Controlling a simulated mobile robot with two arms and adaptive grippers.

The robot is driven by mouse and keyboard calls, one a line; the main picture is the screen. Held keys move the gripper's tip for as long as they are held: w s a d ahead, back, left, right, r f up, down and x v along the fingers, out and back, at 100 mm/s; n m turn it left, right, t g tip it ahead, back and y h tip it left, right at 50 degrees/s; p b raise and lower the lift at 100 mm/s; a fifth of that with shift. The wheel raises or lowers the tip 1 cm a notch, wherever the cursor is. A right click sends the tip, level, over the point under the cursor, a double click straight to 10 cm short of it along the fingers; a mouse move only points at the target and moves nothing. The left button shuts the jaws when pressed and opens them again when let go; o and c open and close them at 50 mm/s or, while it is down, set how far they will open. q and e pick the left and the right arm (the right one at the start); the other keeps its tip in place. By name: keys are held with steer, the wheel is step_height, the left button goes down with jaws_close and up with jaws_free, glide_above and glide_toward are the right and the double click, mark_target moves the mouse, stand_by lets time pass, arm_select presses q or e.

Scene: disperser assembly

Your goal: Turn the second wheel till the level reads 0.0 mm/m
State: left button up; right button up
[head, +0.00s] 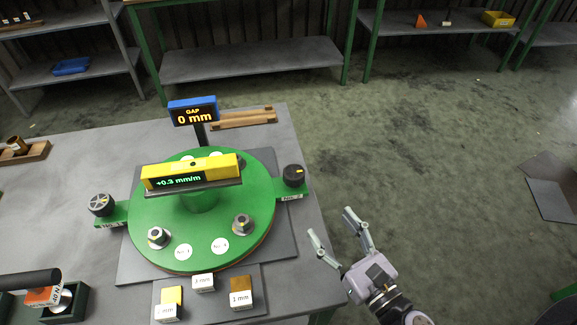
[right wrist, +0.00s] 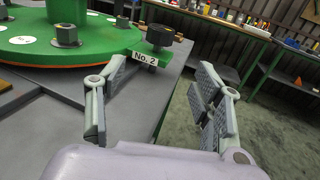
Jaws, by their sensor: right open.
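The second wheel, a black knob (head: 294,175) on a green bracket labelled No. 2, sits at the right side of the green disc (head: 145,228). It also shows in the right wrist view (right wrist: 160,36), ahead of the fingers. The yellow level (head: 215,166) stands on the disc's centre post and reads +0.3 mm/m. The first wheel (head: 101,204), marked No. 1, is at the disc's left. My right gripper (head: 330,224) is open and empty, off the table's right edge, below and right of the No. 2 wheel and apart from it. My left gripper is not in view.
A blue gap display (head: 193,112) reads 0 mm behind the disc. Labelled blocks (head: 241,293) lie at the front. A torque tool with an orange part (head: 42,296) is at the left front. Wooden bars (head: 243,122) lie behind.

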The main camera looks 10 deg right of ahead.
steer(key=p, duration=0.3)
glide_toward(301, 183)
steer(key=w, duration=0.1)
steer(key=w+a, duration=0.1)
steer(key=shift+w+a+r, duration=0.1)
steer(key=shift+w+r, duration=0.2)
steer(key=shift+r, duration=0.1)
steer(key=x, duration=0.3)
steer(key=p+x, duration=0.1)
steer(key=x, duration=0.2)
steer(key=p+x, duration=0.1)
steer(key=x, duration=0.2)
steer(key=shift+f, duration=0.3)
steer(key=shift+w+a+p, duration=0.1)
steer(key=shift+w+p, duration=0.1)
steer(key=shift+p, duration=0.1)
steer(key=c, duration=1.2)
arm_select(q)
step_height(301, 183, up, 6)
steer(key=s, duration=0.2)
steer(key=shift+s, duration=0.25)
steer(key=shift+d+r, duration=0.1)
arm_select(e)
steer(key=shift+w+n+y, duration=0.1)
steer(key=shift+n+y, duration=0.3)
